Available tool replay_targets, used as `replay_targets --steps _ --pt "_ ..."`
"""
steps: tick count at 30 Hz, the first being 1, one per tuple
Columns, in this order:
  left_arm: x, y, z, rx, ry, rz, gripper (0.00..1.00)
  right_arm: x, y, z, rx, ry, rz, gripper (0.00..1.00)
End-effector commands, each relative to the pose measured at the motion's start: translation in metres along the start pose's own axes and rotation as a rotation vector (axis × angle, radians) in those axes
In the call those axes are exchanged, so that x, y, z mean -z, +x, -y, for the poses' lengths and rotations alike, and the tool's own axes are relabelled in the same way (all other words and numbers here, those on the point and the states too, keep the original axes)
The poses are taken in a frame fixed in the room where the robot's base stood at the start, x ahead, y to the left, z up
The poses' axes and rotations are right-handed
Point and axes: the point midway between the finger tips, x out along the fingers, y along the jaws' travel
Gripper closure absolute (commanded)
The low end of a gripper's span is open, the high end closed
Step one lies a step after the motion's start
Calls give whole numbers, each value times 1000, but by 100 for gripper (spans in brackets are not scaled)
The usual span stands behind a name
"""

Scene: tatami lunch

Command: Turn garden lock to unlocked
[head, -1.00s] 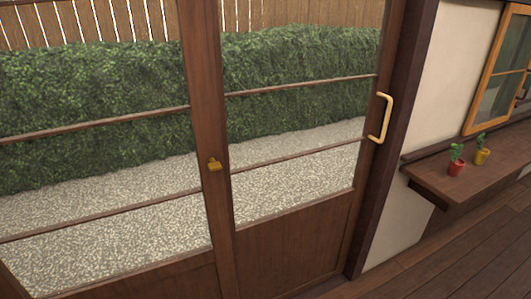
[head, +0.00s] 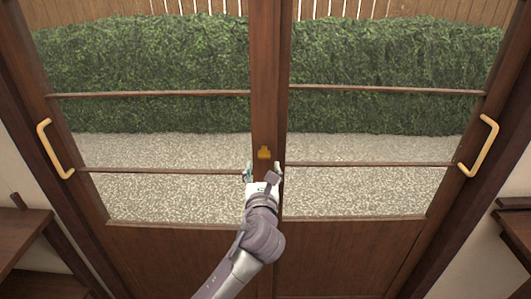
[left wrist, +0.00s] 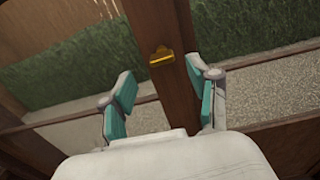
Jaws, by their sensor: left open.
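The garden lock is a small brass-coloured piece (head: 264,153) on the dark wooden stile where the two glazed doors meet. It also shows in the left wrist view (left wrist: 161,57), above and between my fingers. My left gripper (head: 262,172) is open, just below the lock in the head view, with its fingers on either side of the stile. In the left wrist view the teal finger pads (left wrist: 165,95) are apart with nothing between them, and the lock appears beyond the fingertips. I see no contact with the lock. My right gripper is not in view.
A brass pull handle (head: 52,150) is on the left door and another handle (head: 481,146) on the right door. A wooden shelf (head: 22,232) juts in at the lower left. Beyond the glass are gravel, a hedge and a fence.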

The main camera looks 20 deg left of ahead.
Motion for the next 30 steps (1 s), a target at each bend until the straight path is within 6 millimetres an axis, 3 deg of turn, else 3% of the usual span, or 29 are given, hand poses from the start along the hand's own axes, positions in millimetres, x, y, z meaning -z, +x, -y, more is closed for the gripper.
replay_targets --steps 3,10,23,30 --pt "-1 26 0 -1 -2 -1 40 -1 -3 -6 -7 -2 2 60" --pt "0 61 0 0 -2 -2 40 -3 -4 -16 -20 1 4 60" --pt "1 72 0 2 -3 -2 40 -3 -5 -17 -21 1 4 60" --pt "1 72 0 2 -3 -2 76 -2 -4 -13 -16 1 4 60"
